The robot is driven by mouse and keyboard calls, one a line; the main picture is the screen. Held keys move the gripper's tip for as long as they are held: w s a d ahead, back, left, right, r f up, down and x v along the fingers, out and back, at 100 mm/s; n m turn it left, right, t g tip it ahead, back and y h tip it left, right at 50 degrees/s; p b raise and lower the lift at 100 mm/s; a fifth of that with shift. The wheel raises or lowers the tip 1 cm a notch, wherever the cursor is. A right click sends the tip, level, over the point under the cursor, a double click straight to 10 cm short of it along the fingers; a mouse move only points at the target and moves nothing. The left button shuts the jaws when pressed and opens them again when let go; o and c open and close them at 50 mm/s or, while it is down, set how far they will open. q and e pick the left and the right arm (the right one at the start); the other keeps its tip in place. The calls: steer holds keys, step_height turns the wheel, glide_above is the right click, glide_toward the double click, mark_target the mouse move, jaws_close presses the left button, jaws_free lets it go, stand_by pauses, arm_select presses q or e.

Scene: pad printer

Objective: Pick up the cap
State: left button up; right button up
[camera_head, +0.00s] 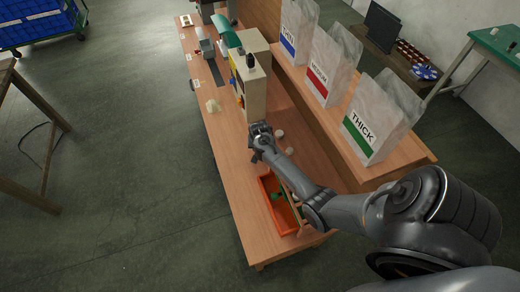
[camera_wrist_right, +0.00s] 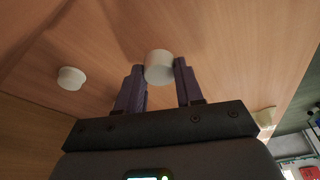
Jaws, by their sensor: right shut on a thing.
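A small white round cap (camera_wrist_right: 159,66) sits between the two fingertips of my right gripper (camera_wrist_right: 160,84) in the right wrist view. The fingers are shut on it, just above the wooden table. In the head view my right gripper (camera_head: 257,152) is low over the middle of the table, and the held cap is hidden there. A second white cap (camera_wrist_right: 71,78) lies on the table to the left in the wrist view. In the head view two small white pieces (camera_head: 279,133) (camera_head: 289,150) lie right of the gripper. My left gripper is not in view.
An orange tray (camera_head: 264,207) with green pieces stands at the table's near end. A beige machine (camera_head: 256,88) stands behind the gripper. A cream piece (camera_head: 212,106) lies to its left. Bags labelled THICK (camera_head: 369,137), MEDIUM (camera_head: 322,82) and THIN (camera_head: 291,40) stand on a raised shelf.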

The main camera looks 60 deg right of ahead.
steer(key=r, duration=0.3)
steer(key=shift+s+d+p, duration=0.2)
steer(key=shift+s+p, duration=0.15)
steer(key=shift+p, duration=0.05)
steer(key=s+d+r+p, duration=0.1)
steer(key=s+d+r, duration=0.2)
steer(key=s+r, duration=0.45)
steer(key=w+a+r+n+t, duration=0.1)
steer(key=w+a+r+n, duration=0.2)
steer(key=w+a, duration=0.5)
steer(key=w+a+r+n, duration=0.2)
steer(key=w+a+r, duration=0.1)
steer(key=w+a, duration=0.55)
steer(key=w+a+r+n+y, duration=0.1)
steer(key=a+r+n, duration=0.3)
steer(key=a, duration=0.6)
steer(key=a+r+n+y, duration=0.2)
steer(key=a+r+n, duration=0.15)
steer(key=a, duration=0.65)
steer(key=s+p+v, duration=0.2)
steer(key=p+v, duration=0.9)
steer(key=p, duration=0.1)
steer(key=s+f+p+v, duration=0.1)
steer(key=s+p+v, duration=0.2)
steer(key=p+v, duration=0.8)
steer(key=shift+s+a+r+t+p, duration=0.3)
steer(key=shift+a+t+p, duration=0.15)
steer(key=shift+p, duration=0.2)
